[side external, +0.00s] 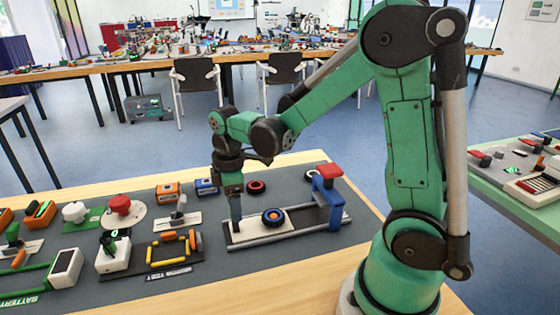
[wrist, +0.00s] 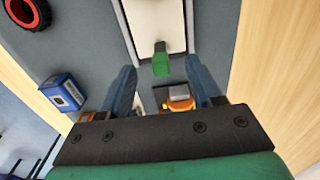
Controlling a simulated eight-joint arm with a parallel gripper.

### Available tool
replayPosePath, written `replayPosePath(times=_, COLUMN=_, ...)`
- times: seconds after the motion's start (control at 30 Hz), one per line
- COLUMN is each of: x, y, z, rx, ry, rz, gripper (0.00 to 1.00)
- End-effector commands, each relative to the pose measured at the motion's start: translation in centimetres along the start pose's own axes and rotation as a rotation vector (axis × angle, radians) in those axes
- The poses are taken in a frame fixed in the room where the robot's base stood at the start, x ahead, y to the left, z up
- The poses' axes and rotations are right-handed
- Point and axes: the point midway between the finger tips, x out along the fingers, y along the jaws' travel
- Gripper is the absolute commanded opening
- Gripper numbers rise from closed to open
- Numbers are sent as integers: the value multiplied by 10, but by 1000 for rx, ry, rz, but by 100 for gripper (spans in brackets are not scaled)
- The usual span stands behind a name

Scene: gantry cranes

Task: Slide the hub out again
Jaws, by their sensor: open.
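The hub (side external: 272,216), orange with a blue centre and a dark tyre around it, lies on a white sliding plate (side external: 255,228) between grey rails. A blue press frame (side external: 328,197) with a red top stands over the right end of the rails. My gripper (side external: 236,222) is lowered at the plate's left end, left of the hub. In the wrist view my gripper (wrist: 162,68) is open, with one finger on each side of a small green handle (wrist: 160,62) at the end of the white plate. I cannot tell whether the fingers touch it. The hub is not in the wrist view.
A red hub in a tyre (side external: 256,187) lies behind the rails; it also shows in the wrist view (wrist: 25,10). A blue box (side external: 206,187) and an orange box (side external: 167,192) stand behind left. A lever on a white base (side external: 180,218) and a black tray (side external: 172,250) lie left.

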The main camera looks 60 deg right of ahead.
Motion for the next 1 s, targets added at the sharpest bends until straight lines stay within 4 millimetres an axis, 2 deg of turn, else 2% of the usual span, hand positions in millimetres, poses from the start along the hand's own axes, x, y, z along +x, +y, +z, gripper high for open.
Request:
replayPosePath(times=0.4, x=-44, y=0, z=0, rx=0, ry=0, rz=0, gripper=58)
replayPosePath(times=0.83, x=-51, y=-1, z=0, rx=7, ry=3, rz=4, gripper=58)
replayPosePath(times=1.0, x=-60, y=-14, z=-1, rx=126, ry=67, rz=78, gripper=58)
